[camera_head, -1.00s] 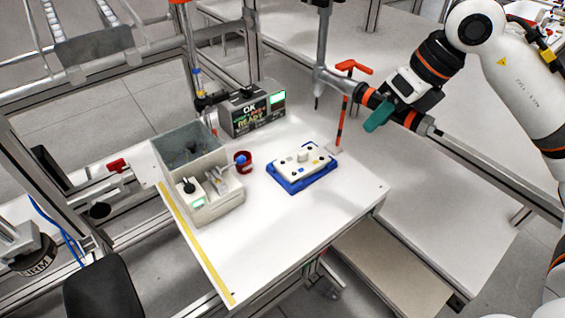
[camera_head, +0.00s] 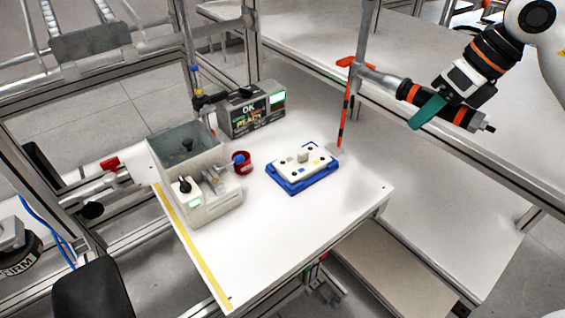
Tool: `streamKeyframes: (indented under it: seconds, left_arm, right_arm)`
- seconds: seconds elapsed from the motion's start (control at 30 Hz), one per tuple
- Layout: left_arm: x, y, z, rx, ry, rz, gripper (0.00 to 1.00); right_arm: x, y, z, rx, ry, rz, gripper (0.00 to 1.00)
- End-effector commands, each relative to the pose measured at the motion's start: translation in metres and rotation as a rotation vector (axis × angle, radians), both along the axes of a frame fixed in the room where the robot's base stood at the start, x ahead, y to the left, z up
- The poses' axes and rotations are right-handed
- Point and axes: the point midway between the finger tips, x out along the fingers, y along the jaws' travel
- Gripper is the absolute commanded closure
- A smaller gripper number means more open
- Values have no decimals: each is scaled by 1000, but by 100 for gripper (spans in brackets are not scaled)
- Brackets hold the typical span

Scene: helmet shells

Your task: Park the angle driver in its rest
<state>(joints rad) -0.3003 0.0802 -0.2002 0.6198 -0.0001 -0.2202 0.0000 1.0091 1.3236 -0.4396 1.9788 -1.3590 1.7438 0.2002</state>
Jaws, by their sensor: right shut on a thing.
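The angle driver (camera_head: 412,94) has a grey neck and a black handle with orange bands. My right gripper (camera_head: 438,108), with teal fingers, is shut on its handle, at the upper right of the view. The driver is held up in the air, its handle sloping down to the right. The bit end is not clearly visible. My left gripper is not in view.
A blue tray (camera_head: 300,186) with a white block stands mid-table. The front of the white table (camera_head: 270,245) is clear.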

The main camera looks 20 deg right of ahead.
Motion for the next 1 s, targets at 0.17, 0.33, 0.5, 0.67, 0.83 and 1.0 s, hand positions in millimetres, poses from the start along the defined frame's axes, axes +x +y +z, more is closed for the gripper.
streamKeyframes:
  seconds: [0.17, 0.33, 0.5, 0.67, 0.83, 1.0]
  left_arm:
    - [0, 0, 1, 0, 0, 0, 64]
    - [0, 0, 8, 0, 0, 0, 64]
    - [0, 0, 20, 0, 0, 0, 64]
    - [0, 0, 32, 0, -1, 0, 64]
    - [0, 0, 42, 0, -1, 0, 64]
    - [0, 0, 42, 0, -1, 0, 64]
  right_arm:
    - [0, 0, 0, 0, 1, 0, 100]
    - [6, -3, 2, 2, 1, 0, 100]
    - [23, -12, 4, 2, 1, -1, 100]
    - [39, -21, 4, 2, 0, 0, 100]
    - [53, -28, 2, 2, 1, 0, 100]
    - [57, -31, 0, 0, 0, 1, 100]
